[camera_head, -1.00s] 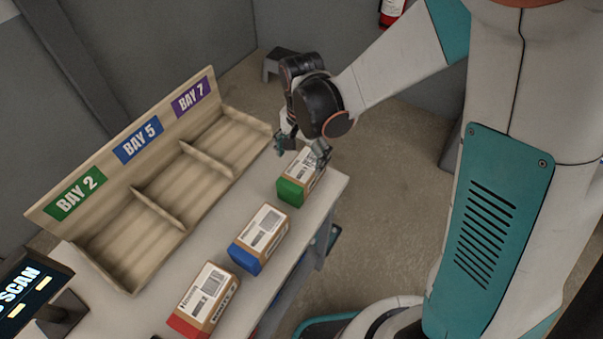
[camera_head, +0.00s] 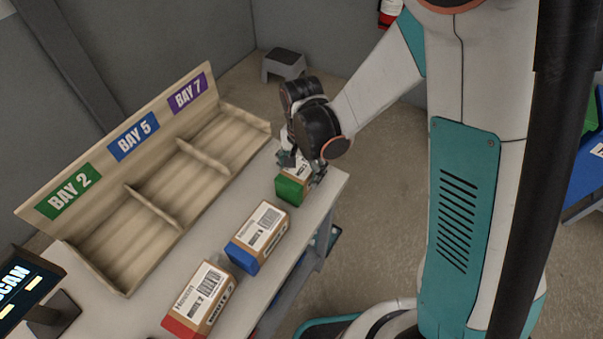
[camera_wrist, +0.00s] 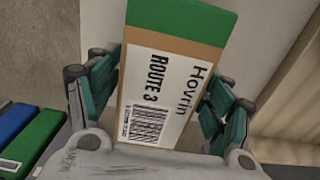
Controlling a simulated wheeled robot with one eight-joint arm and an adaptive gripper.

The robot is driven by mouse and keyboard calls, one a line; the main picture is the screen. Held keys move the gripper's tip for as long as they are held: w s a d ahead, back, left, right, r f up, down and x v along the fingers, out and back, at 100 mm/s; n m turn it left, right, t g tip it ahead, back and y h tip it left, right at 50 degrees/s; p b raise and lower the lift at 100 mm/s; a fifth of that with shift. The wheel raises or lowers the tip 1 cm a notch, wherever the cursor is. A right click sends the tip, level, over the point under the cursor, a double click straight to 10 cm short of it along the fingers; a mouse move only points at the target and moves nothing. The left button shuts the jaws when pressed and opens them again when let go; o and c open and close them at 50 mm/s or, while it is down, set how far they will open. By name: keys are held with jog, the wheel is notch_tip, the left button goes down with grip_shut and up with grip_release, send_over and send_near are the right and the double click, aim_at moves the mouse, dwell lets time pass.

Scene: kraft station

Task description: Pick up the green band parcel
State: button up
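The green band parcel (camera_head: 291,188) is a brown box with a green end and a white label. It lies at the far right end of the table in the head view. In the wrist view the parcel (camera_wrist: 165,85) fills the middle, slightly tilted, with its green end away from me and "Route 3" on its label. My gripper (camera_head: 304,168) is low over the parcel's far part. In the wrist view its teal fingers (camera_wrist: 162,95) stand open on either side of the box, very close to its edges. Contact with the sides is not clear, and the fingertips are partly hidden.
A blue-ended parcel (camera_head: 258,236) and a red-ended parcel (camera_head: 200,300) lie nearer on the table (camera_head: 150,285). A wooden rack (camera_head: 140,192) with Bay 2, Bay 5 and Bay 7 compartments stands to the left, empty. A scan screen (camera_head: 25,287) is at lower left.

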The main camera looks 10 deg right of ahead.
jog(key=c, duration=0.8)
jog(key=shift+r, duration=0.1)
